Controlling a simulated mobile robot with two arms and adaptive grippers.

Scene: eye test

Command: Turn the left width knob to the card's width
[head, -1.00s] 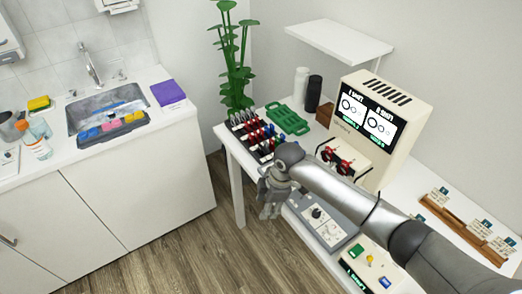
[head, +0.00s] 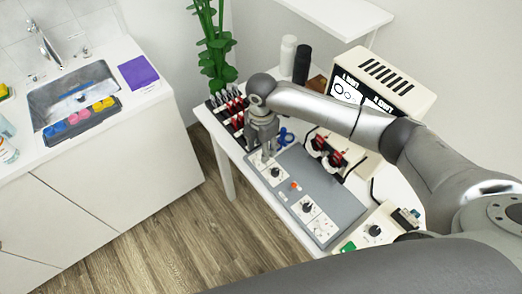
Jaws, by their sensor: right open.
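A grey panel (head: 342,200) lies on the white table, with a black knob (head: 275,172) on a white plate at its left end. A second black knob (head: 307,206) sits on a white plate nearer the front. A small orange-red button (head: 294,186) lies between them. My right gripper (head: 265,154) points down, open and empty, at the panel's far left end, just behind the left knob. I cannot tell whether it touches anything. No width card can be made out, and the knob markings are too small to read. My left gripper is not in view.
Red-and-black trial frames (head: 328,150) stand right of the panel, before a cream display machine (head: 401,76) partly hidden by my arm. Blue rings (head: 285,136) lie beside my gripper. A lens rack (head: 222,112) is behind it. A cream box (head: 374,230) stands at front right.

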